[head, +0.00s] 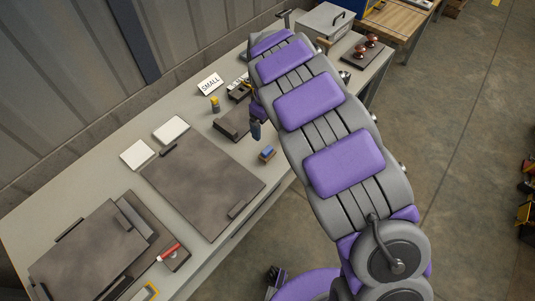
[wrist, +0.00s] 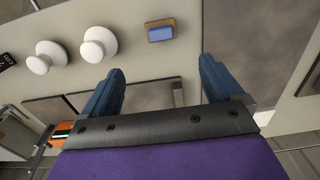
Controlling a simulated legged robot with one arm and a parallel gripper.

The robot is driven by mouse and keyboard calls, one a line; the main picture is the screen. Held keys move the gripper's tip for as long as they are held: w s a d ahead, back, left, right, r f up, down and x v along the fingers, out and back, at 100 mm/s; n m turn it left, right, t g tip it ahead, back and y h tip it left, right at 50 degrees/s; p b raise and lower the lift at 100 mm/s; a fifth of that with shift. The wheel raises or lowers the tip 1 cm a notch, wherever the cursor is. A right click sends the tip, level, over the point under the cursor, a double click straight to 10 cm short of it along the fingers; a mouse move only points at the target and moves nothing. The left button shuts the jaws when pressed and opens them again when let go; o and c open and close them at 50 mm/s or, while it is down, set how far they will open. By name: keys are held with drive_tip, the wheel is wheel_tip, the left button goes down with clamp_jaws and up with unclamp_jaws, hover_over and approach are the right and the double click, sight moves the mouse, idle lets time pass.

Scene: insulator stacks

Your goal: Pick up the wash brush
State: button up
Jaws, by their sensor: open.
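A small block with a blue top and a tan edge (head: 267,154) lies on the workbench near its front edge. It may be the wash brush, but bristles cannot be made out. A similar blue block (wrist: 161,31) shows at the top of the wrist view, beyond the fingertips. My gripper (wrist: 160,80) is open, with its two blue fingers apart and nothing between them. In the head view only part of my gripper (head: 256,130) shows, left of my arm and above the bench, a little behind the block. My arm hides part of the bench.
The workbench (head: 70,188) holds a large dark panel (head: 200,185), a stacked panel (head: 88,255), white tiles (head: 170,130), a red-handled tool (head: 168,252) and a "SMALL" sign (head: 210,84). Two white knobs (wrist: 98,43) (wrist: 47,57) show in the wrist view.

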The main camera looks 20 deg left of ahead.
drive_tip(key=b, duration=0.1)
approach(267, 149)
drive_tip(key=f, duration=0.5)
drive_tip(key=shift+w+a+f, duration=0.15)
drive_tip(key=shift+a+f, duration=0.1)
drive_tip(key=shift+s+d+f+b, duration=0.15)
drive_tip(key=shift+f+b, duration=0.3)
drive_tip(key=shift+f, duration=0.9)
drive_tip(key=shift+s+d+f+b, duration=0.1)
drive_tip(key=shift+f+b, duration=0.35)
drive_tip(key=shift+f, duration=0.9)
drive_tip(key=c, duration=1.2)
drive_tip(key=shift+o, duration=0.2)
drive_tip(key=shift+r, duration=0.1)
drive_tip(key=shift+r+p, duration=0.3)
drive_tip(key=shift+r, duration=0.5)
wheel_tip(267, 149, up, 2)
drive_tip(key=shift+r+p, duration=0.15)
drive_tip(key=shift+p, duration=0.15)
drive_tip(key=s, duration=0.5)
drive_tip(key=s+d+p, duration=0.1)
drive_tip(key=s, duration=0.4)
drive_tip(key=s+d+r, duration=0.1)
drive_tip(key=s, duration=0.5)
drive_tip(key=shift+d+p, duration=0.1)
drive_tip(key=shift+p, duration=0.25)
drive_tip(key=shift+w, duration=0.1)
